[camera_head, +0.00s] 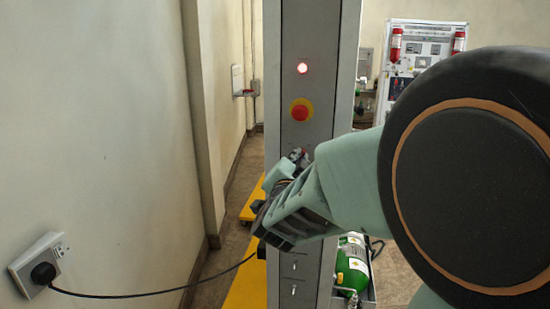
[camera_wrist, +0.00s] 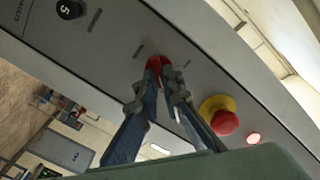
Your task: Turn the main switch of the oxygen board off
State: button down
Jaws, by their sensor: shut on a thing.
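The oxygen board (camera_head: 315,30) is a tall grey panel in the middle of the head view. My gripper (camera_head: 289,172) is at its front, below the red emergency button. In the wrist view my gripper (camera_wrist: 160,84) has its two fingertips shut on a red knob (camera_wrist: 155,63), which I take to be the main switch. The fingers cover part of the knob, so its exact angle cannot be told. In the head view my gripper and arm hide most of this part of the panel.
A red button on a yellow ring (camera_head: 301,111) and a lit red lamp (camera_head: 302,68) are above the knob. A black numbered knob (camera_wrist: 68,9) and small toggles (camera_head: 294,290) are also on the panel. A plugged cable crosses low left from a wall socket (camera_head: 22,270). A green cylinder (camera_head: 352,265) stands right.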

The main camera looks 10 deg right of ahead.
jog(key=shift+w+a+r+n+p, duration=0.15)
jog(key=shift+n+p, duration=1.3)
jog(key=shift+n, duration=2.6)
jog(key=shift+s+a+f+n+p, duration=0.15)
jog(key=shift+n+p, duration=1.3)
jog(key=shift+n, duration=2.6)
jog(key=shift+w+r, duration=0.1)
jog(key=c, duration=2.1)
grip_release()
jog(key=v, duration=0.7)
jog(key=shift+s, duration=0.2)
